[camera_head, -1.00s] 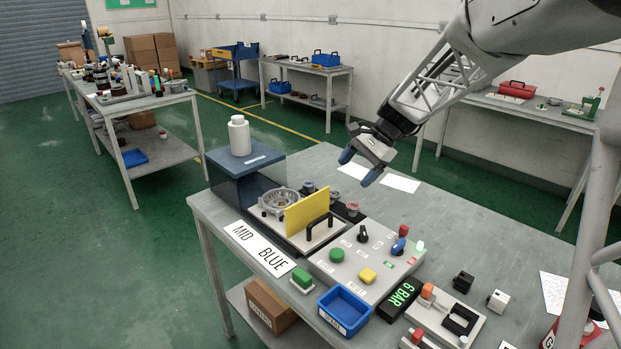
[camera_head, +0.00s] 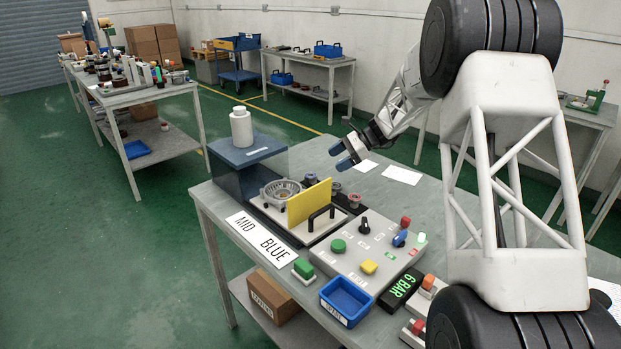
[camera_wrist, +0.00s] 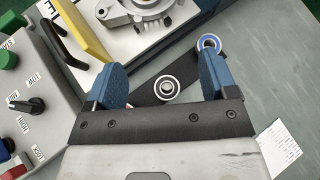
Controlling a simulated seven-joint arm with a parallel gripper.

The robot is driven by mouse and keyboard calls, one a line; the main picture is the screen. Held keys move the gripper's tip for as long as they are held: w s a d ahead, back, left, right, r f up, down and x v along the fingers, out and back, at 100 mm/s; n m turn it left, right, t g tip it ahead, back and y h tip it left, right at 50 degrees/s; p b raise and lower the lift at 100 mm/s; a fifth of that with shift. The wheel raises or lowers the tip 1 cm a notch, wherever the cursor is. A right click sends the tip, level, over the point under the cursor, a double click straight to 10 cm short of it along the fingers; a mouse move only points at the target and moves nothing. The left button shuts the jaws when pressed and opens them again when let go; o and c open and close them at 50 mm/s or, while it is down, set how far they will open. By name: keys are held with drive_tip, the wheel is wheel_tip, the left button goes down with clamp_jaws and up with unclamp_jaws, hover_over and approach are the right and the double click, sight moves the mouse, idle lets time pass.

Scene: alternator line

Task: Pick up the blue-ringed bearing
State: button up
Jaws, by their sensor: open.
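The blue-ringed bearing (camera_head: 310,179) sits behind the yellow plate, at the far end of a dark strip holding a row of bearings. In the wrist view the blue-ringed bearing (camera_wrist: 209,43) lies just beyond my right fingertip. A grey bearing (camera_wrist: 167,87) shows between my fingers; it is also in the head view (camera_head: 336,187). A red-ringed bearing (camera_head: 354,200) is at the near end of the row; it is not clear in the wrist view. My gripper (camera_head: 341,156) is open and empty above the bench, and its blue fingers show in the wrist view (camera_wrist: 162,82).
A yellow plate (camera_head: 308,204) stands upright beside the bearings, with a metal housing (camera_head: 281,191) behind it. A control panel (camera_head: 376,245) with knobs is nearer. A white bottle (camera_head: 241,128) stands on a blue box. Bare bench and paper sheets (camera_head: 402,175) lie right of the bearings.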

sight(310, 175)
drive_tip(key=w+f, duration=0.2)
drive_tip(key=w+f+m+y, duration=0.1)
drive_tip(key=w+f, duration=0.2)
drive_tip(key=w+a+f+m+y, duration=0.1)
drive_tip(key=w+f, duration=0.1)
drive_tip(key=w, duration=0.1)
drive_tip(key=shift+w+f, duration=0.1)
drive_tip(key=shift+f, duration=0.2)
drive_tip(key=shift+x, duration=1.25)
drive_tip(key=shift+w+x, duration=0.15)
drive_tip(key=shift+x, duration=1.15)
drive_tip(key=shift+w+x, duration=0.15)
drive_tip(key=shift+x, duration=1.15)
drive_tip(key=c, duration=1)
drive_tip(key=shift+c, duration=0.2)
